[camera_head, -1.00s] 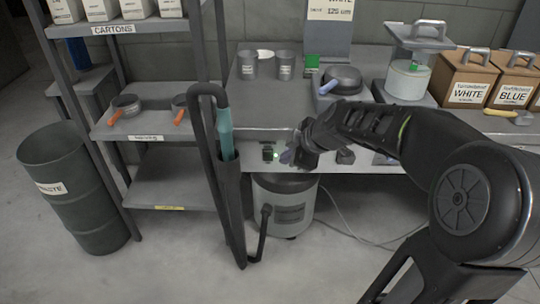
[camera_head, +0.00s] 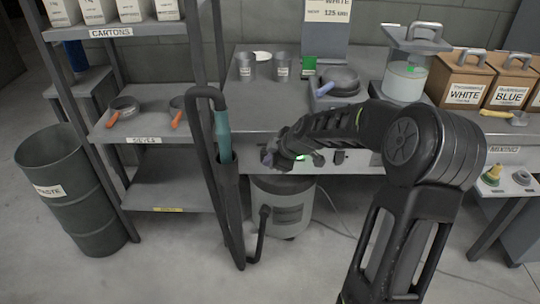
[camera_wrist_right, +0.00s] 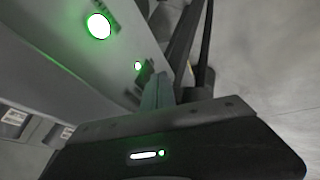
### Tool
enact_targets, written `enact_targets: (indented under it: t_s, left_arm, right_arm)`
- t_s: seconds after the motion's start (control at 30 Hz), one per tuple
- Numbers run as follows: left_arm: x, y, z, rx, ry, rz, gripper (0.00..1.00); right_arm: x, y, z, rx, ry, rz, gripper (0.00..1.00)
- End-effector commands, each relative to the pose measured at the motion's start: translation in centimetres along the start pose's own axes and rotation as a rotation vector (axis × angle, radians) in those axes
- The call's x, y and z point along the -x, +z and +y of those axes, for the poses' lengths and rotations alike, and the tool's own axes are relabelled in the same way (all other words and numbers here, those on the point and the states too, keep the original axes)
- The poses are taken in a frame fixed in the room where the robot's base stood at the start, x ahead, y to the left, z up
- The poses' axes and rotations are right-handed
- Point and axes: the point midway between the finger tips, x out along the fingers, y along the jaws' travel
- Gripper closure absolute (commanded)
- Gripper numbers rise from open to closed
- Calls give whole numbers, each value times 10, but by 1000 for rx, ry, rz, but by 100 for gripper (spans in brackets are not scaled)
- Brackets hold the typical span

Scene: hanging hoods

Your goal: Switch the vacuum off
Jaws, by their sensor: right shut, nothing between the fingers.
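The vacuum (camera_head: 283,218) is a grey canister on the floor under the bench, with a black hose at its left side. My right gripper (camera_head: 268,158) is at the bench's front edge, above the vacuum, and hides the small switch box there. In the right wrist view the shut, empty fingers (camera_wrist_right: 158,92) point at a dark switch box (camera_wrist_right: 143,76) with a small lit green lamp (camera_wrist_right: 138,66). The fingertips are very close to the box; I cannot tell whether they touch it. My left gripper is not in view.
A larger round green light (camera_wrist_right: 98,26) glows on the bench front in the wrist view. The vacuum wand (camera_head: 223,135) stands in its holder left of my gripper. A shelf rack (camera_head: 150,125) and a waste bin (camera_head: 70,195) stand further left. Sieves and a scale sit on the bench (camera_head: 260,112).

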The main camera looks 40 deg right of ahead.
Motion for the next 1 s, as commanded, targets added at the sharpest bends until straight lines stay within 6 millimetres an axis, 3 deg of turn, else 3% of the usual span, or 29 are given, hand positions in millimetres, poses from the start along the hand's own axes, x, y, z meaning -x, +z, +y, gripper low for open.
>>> enact_targets:
  t_s: [0.47, 0.6, 1.0]
  left_arm:
    - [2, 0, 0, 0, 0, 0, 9]
    - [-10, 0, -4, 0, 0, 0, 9]
    - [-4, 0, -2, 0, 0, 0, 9]
  right_arm:
    - [-4, 0, 10, 0, 0, -1, 100]
    - [-9, 1, 14, 1, 2, 0, 100]
    - [-2, -3, 18, 0, 1, 0, 100]
